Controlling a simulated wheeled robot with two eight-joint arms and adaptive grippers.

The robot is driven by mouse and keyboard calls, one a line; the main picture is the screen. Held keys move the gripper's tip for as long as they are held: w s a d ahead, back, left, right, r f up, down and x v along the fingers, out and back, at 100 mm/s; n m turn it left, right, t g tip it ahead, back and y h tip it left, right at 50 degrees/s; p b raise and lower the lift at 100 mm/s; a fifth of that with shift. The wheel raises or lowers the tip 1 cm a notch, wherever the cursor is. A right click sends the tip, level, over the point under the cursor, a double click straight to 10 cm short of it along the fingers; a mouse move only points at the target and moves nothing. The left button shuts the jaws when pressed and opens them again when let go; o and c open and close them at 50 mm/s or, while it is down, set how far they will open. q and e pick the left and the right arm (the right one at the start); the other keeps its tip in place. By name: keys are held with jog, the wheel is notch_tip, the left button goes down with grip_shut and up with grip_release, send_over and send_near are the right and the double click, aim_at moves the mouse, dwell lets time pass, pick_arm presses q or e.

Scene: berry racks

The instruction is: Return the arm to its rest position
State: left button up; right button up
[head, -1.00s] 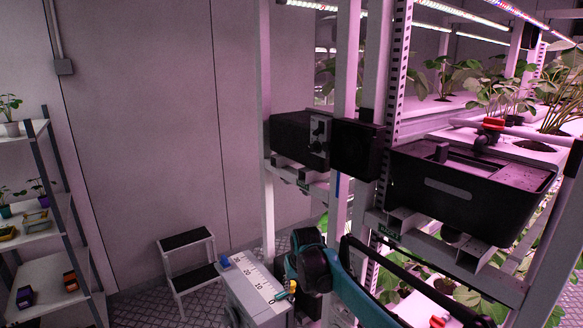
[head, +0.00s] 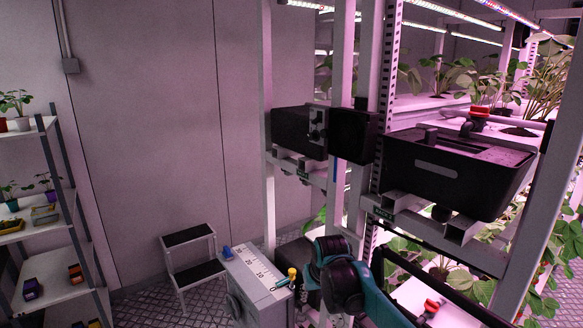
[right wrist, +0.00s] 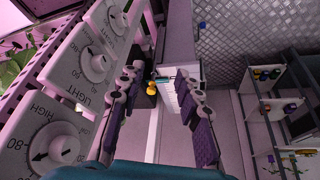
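My right arm, teal and black, comes in at the bottom centre of the head view, with its black joint (head: 343,285) in front of the rack's lower posts. In the right wrist view my right gripper (right wrist: 158,76) has its two fingers well apart, with nothing held between them. Beyond the fingers are the grey cabinet and a small yellow-topped item, which look farther off. The fingers cannot be made out in the head view. My left gripper is in neither view.
White dial panels (right wrist: 62,150) stand close left of the gripper. The grey cabinet (head: 262,300) with a ruler top and yellow-topped item (head: 292,272) is left of my arm. A step stool (head: 190,262) and plant shelf (head: 30,228) stand farther left. Rack tub (head: 437,170) hangs above right.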

pick_arm(q)
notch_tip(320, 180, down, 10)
jog(key=b, duration=0.9)
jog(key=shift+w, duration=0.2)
pick_arm(e)
jog(key=s+d+f, duration=0.4)
jog(key=s, duration=0.5)
jog(key=s+d+f+m+t, duration=0.1)
jog(key=s+d+f, duration=0.2)
jog(key=s, duration=0.7)
jog(key=s+d+f+m+t+h, duration=0.1)
jog(key=s+d+f, duration=0.3)
jog(key=s, duration=0.5)
notch_tip(320, 180, down, 3)
jog(key=shift+s+d+r, duration=0.1)
jog(key=shift+s+d, duration=0.05)
jog(key=shift+d, duration=0.15)
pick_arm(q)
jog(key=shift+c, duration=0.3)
